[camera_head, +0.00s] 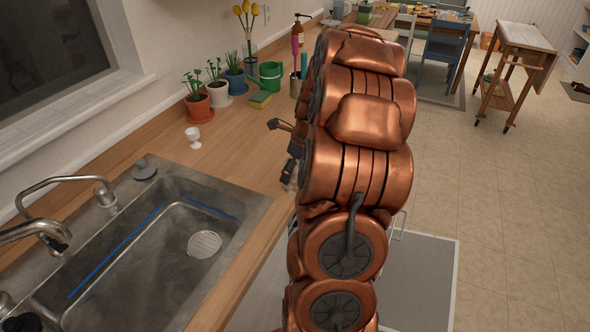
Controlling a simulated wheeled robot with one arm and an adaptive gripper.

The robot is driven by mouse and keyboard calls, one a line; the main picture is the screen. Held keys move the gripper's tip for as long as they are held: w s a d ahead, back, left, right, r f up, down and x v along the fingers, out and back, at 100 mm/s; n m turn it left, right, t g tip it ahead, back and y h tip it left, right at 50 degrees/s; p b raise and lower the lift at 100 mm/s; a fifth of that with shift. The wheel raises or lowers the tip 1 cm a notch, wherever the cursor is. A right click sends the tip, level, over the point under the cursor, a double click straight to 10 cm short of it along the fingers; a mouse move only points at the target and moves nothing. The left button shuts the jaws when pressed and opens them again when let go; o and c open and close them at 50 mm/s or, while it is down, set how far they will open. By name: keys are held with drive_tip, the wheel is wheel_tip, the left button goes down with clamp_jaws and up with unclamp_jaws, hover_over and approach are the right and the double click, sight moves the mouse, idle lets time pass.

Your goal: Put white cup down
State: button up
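A small white cup (193,135) with a short stem stands upright on the wooden counter, right of the window wall and in front of the potted plants. My gripper (284,148) shows only in part as dark pieces at the left side of my copper arm, over the counter's right edge. It is apart from the cup, to its right. My arm hides much of the gripper, so I cannot tell how its fingers stand or whether anything is between them.
A metal sink (240,205) with a faucet (75,190) lies at front left. Potted plants (198,108), a green watering can (270,75), a sponge (260,99) and bottles (299,32) stand farther back. Bare counter surrounds the cup. Open tiled floor (510,200) lies right.

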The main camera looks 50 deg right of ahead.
drive_tip(key=shift+w+f, duration=0.1)
drive_tip(key=shift+f, duration=0.3)
drive_tip(key=shift+c, duration=0.3)
drive_tip(key=c, duration=1.3)
drive_tip(key=shift+r, duration=0.1)
